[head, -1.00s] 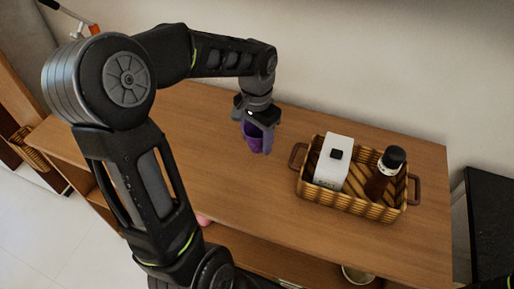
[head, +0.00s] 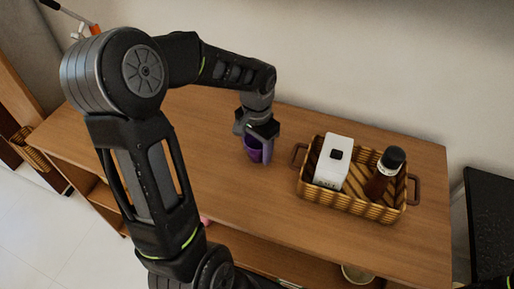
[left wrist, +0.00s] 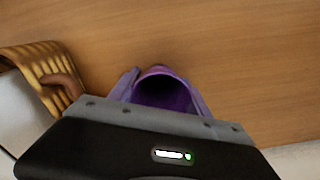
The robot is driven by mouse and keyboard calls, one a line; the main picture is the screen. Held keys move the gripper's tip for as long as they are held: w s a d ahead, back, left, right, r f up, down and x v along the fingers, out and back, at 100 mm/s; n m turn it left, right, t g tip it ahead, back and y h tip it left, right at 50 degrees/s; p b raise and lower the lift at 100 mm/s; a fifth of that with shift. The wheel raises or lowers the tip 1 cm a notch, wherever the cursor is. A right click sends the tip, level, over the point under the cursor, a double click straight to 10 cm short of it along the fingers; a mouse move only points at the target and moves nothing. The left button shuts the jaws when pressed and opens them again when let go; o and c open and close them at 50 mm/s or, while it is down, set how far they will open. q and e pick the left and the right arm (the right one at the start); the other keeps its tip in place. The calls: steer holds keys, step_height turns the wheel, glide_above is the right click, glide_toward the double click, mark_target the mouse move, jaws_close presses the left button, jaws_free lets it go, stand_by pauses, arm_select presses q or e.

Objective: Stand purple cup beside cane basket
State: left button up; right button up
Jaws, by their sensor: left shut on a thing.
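The purple cup (head: 253,148) is at my left gripper (head: 262,138), just left of the cane basket (head: 345,203) on the wooden shelf top. The gripper is shut on the cup and points down, hiding part of it. In the left wrist view the cup (left wrist: 163,92) shows its dark open mouth between the fingers. The basket's handle corner (left wrist: 52,78) shows at the left of that view, apart from the cup. The cup looks upright and low at the wood; I cannot tell whether it touches. My right gripper is not in view.
The basket holds a white carton (head: 333,163) and a dark bottle (head: 383,175). The shelf top (head: 180,135) is clear left of the cup. A wall stands behind it. A bowl (head: 357,274) sits on the lower shelf. A black object (head: 490,225) stands at the right.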

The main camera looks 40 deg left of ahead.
arm_select(q)
steer(key=o, duration=1.4)
steer(key=shift+f, duration=0.1)
steer(key=shift+c, duration=0.2)
step_height(320, 180, up, 12)
steer(key=shift+r, duration=0.2)
